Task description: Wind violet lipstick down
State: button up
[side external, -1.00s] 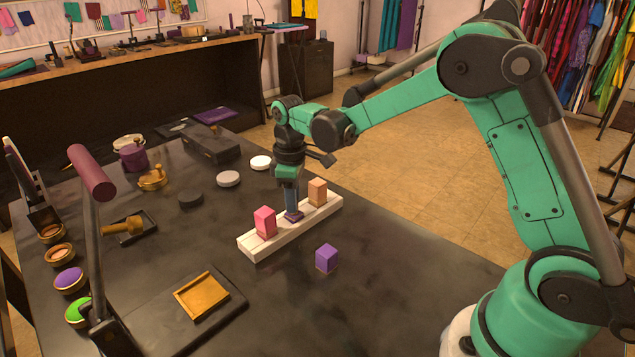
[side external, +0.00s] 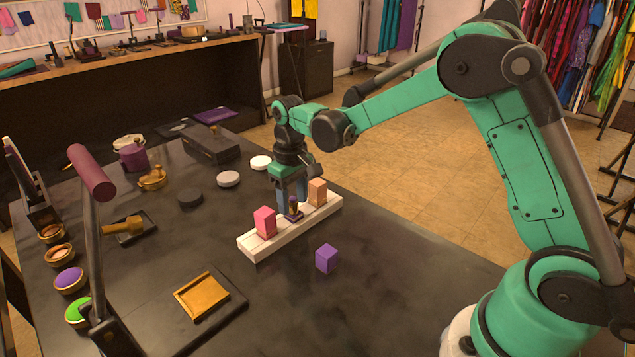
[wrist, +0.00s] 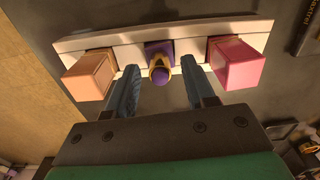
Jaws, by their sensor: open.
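The violet lipstick (side external: 294,209) stands upright in the middle of a white rack (side external: 262,245), with a violet base and a gold collar. In the wrist view its rounded violet tip (wrist: 160,76) shows above the gold ring. My gripper (side external: 293,202) is open, pointing down, with one blue finger on each side of the lipstick. In the wrist view the fingertips (wrist: 160,78) stand apart from it, with a gap on both sides. A pink lipstick block (side external: 265,222) and a peach one (side external: 317,192) stand in the rack on either side. A loose violet cap (side external: 327,258) lies on the table in front.
A gold tray (side external: 202,296) on a dark board sits at the front left. Round pots (side external: 70,279) line the left edge, near a lamp-like stand with a maroon cylinder (side external: 91,173). Dark, grey and white discs (side external: 228,179) lie behind the rack. The table right of the violet cap is clear.

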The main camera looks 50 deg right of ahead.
jog(key=m, duration=0.7)
jog(key=shift+c, duration=0.2)
grip_shut()
jog(key=n, duration=0.6)
jog(key=shift+n, duration=0.4)
jog(key=n, duration=0.6)
jog(key=shift+n, duration=0.4)
jog(key=shift+o, duration=0.2)
grip_release()
